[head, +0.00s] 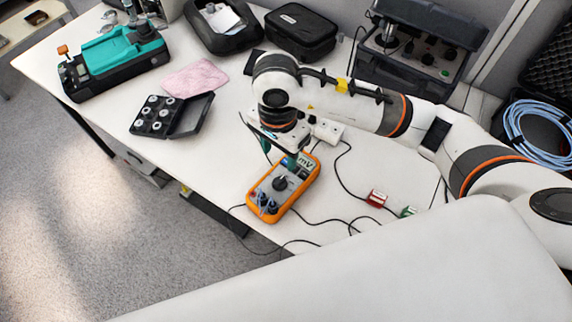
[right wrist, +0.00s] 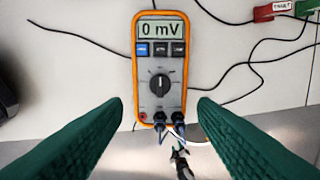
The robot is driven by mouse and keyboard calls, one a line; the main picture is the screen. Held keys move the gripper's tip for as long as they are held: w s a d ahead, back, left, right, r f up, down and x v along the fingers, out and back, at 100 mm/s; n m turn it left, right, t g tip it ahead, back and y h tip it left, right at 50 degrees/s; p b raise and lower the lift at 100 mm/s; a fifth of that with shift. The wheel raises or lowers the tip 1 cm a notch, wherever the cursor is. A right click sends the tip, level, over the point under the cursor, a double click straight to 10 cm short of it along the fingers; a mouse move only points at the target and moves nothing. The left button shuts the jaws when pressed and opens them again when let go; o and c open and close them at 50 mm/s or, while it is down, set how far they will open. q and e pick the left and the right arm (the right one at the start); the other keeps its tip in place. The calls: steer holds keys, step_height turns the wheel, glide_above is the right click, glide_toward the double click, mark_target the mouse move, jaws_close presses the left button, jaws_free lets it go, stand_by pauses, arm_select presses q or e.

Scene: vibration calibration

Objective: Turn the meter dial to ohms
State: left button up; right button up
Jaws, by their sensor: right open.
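The orange and grey multimeter (head: 284,187) lies face up near the table's front edge. In the right wrist view the meter (right wrist: 145,70) has a display (right wrist: 161,30) reading "0 mV". Its dark round dial (right wrist: 160,84) sits mid-body with its pointer mark roughly upright. Two plugs (right wrist: 170,119) are in its lower jacks. My right gripper (head: 279,156) is over the top part of the meter. My left gripper is not in view.
A white power strip (head: 328,130) is behind the meter. An open black case (head: 172,115), pink cloth (head: 195,78) and teal device (head: 113,62) are left.

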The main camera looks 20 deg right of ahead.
mark_target(281, 180)
step_height(281, 180, down, 10)
steer(key=shift+f+p, duration=0.25)
steer(key=shift+p, duration=0.35)
steer(key=c, duration=1)
steer(key=shift+o, duration=0.2)
steer(key=m+b, duration=0.2)
steer(key=m, duration=0.1)
steer(key=shift+s+m+b, duration=0.1)
steer(key=shift+m+b, duration=1.15)
steer(key=shift+m, duration=1.15)
steer(key=shift+r, duration=0.1)
